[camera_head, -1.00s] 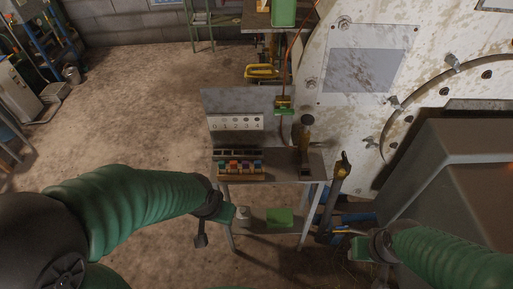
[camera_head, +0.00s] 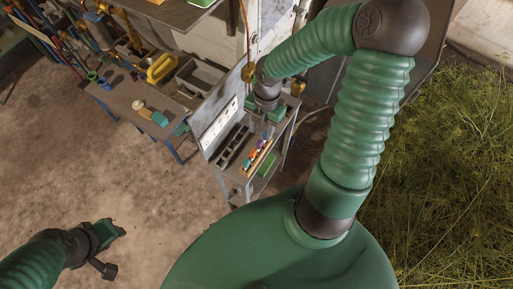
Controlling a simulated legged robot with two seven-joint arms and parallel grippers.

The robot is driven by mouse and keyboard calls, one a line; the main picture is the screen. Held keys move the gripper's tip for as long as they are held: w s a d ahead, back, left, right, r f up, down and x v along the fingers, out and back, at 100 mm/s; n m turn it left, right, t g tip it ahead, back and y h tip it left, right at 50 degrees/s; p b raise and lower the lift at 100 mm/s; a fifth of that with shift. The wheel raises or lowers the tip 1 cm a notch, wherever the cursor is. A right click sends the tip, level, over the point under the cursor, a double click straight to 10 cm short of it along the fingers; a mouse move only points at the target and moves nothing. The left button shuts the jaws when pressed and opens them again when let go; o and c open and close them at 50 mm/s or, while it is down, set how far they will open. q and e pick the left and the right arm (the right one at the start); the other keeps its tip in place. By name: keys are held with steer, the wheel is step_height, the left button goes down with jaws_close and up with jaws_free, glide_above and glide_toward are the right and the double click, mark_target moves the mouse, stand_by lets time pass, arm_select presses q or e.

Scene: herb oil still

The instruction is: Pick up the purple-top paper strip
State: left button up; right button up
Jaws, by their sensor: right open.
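A small wooden rack (camera_head: 246,172) stands on the narrow metal stand, holding several small pieces with coloured tops (camera_head: 254,155). They are too small for me to tell which is the purple-top paper strip. My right gripper (camera_head: 268,112) reaches over the far end of the stand, above and beyond the rack. It is open; its fingertips are partly hidden by its own wrist. My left gripper (camera_head: 105,236) is out over the floor at the lower left, far from the stand, and its jaw opening is unclear.
A grey slotted block (camera_head: 233,146) lies beside the rack, before an upright white numbered panel (camera_head: 217,127). A workbench (camera_head: 145,120) with a yellow tool (camera_head: 162,67) stands to the left. Open floor lies at lower left; grass at right.

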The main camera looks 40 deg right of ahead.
mark_target(260, 141)
steer(key=f, duration=0.3)
steer(key=f+b, duration=0.1)
steer(key=f, duration=0.1)
steer(key=shift+w+d, duration=0.35)
steer(key=f, duration=0.1)
steer(key=f+b, duration=0.1)
steer(key=f, duration=0.2)
steer(key=shift+s+a, duration=0.2)
steer(key=shift+s, duration=0.05)
steer(key=shift+a+f, duration=0.25)
steer(key=shift+w+a, duration=0.25)
steer(key=shift+a, duration=0.05)
steer(key=shift+s+d, duration=0.1)
steer(key=c, duration=0.3)
steer(key=shift+d, duration=0.4)
jaws_close()
arm_select(q)
steer(key=d+f, duration=0.1)
steer(key=f, duration=0.2)
steer(key=shift+w+d, duration=0.2)
steer(key=shift+d, duration=0.2)
arm_select(e)
steer(key=shift+a, duration=0.1)
